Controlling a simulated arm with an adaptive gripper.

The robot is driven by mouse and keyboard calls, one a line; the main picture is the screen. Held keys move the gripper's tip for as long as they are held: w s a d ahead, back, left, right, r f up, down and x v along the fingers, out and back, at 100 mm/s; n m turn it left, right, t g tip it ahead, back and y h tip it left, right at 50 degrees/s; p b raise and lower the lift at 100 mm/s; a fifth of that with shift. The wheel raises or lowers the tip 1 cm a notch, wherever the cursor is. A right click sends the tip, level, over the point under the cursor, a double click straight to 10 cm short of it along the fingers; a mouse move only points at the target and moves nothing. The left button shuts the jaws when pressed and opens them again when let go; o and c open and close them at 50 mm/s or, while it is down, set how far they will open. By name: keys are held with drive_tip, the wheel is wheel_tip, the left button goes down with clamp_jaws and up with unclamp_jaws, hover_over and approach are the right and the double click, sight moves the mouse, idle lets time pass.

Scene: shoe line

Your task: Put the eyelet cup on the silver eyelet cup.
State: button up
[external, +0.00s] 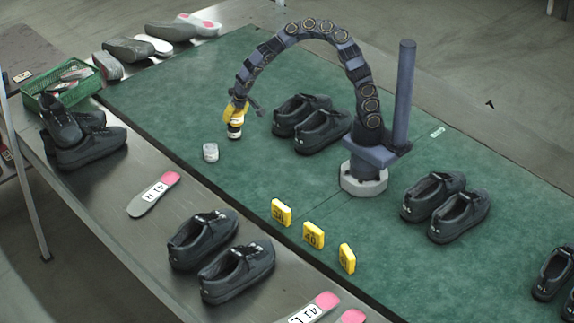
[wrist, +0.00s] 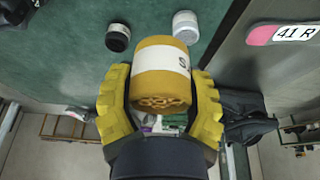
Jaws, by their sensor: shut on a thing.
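My gripper (wrist: 161,92) is shut on a brass-yellow eyelet cup (wrist: 160,72) with a white label, its yellow fingers on either side of it. In the external view my gripper (external: 238,108) is low over the green mat, and the held cup is hard to separate from the yellow fingers. The silver eyelet cup (external: 210,152) stands on the mat, to the left of and nearer the camera than my gripper. It also shows in the wrist view (wrist: 185,27), beyond the held cup and apart from it.
A black cup (wrist: 118,38) stands near the silver one; in the external view the black cup (external: 235,131) appears just below my gripper. A shoe pair (external: 310,122) is to the right. Yellow number blocks (external: 313,235) stand toward the front. The mat around the silver cup is clear.

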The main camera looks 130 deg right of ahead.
drive_tip(key=w+d+f, duration=0.2)
drive_tip(key=w+d, duration=0.1)
drive_tip(key=d, duration=0.1)
hover_over(207, 144)
drive_tip(key=f, duration=0.4)
drive_tip(key=a+f, duration=0.1)
drive_tip(key=f, duration=0.1)
drive_tip(key=shift+f, duration=1.6)
drive_tip(key=shift+f, duration=0.1)
drive_tip(key=o, duration=1.2)
drive_tip(key=shift+c, duration=0.2)
